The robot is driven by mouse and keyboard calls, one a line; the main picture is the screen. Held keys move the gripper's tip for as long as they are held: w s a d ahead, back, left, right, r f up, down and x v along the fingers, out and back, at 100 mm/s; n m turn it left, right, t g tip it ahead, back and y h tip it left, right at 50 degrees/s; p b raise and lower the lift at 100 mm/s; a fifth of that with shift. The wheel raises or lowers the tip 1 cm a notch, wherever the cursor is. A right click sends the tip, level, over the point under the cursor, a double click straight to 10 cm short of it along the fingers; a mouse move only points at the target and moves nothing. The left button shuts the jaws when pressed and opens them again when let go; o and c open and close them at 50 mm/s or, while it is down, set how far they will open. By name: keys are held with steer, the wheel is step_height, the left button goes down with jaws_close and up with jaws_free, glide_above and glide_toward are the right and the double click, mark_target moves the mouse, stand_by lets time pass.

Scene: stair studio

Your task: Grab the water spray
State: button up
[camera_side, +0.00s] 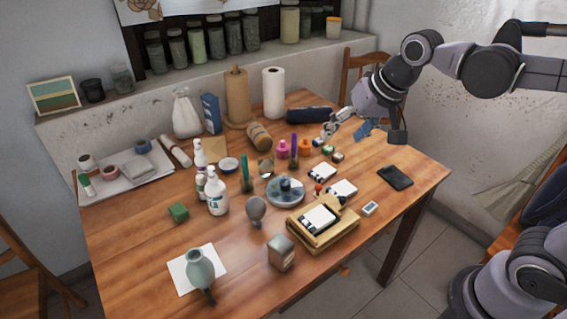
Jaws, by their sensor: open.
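A white bottle (216,194) with a blue-green label and narrow top stands upright left of the table's middle. It looks most like the water spray, but its nozzle is too small to make out clearly. Smaller white bottles (200,160) stand behind it and close on its left (201,188). My gripper (343,128) is open and empty above the back right of the table, well to the right of the bottle and farther back.
The wooden table (125,250) is crowded. A wooden box (330,238), a round grey tray (273,199), a grey-green vase (199,268) and a paper roll (273,92) stand on it. A dark phone (395,177) lies at right. The front left has free room.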

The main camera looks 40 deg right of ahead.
steer(key=w+a+r+m+g, duration=0.2)
steer(key=w+a+m, duration=0.25)
steer(key=w, duration=0.45)
steer(key=m+g, duration=0.3)
steer(key=m, duration=0.8)
glide_above(210, 167)
steer(key=shift+y, duration=0.4)
steer(key=f, duration=0.8)
steer(key=d+f, duration=0.1)
steer(key=f, duration=0.3)
steer(key=shift+s, duration=0.2)
steer(key=shift+a+f+g, duration=0.2)
steer(key=shift+f+g, duration=0.1)
steer(key=f, duration=0.4)
steer(key=shift+w+a+f, duration=0.1)
steer(key=shift+a+f, duration=0.1)
steer(key=shift+a, duration=0.05)
steer(key=shift+w+a+f, duration=0.1)
steer(key=shift+f, duration=1.5)
steer(key=shift+a+f, duration=0.1)
steer(key=shift+f, duration=1.5)
steer(key=shift+c, duration=0.3)
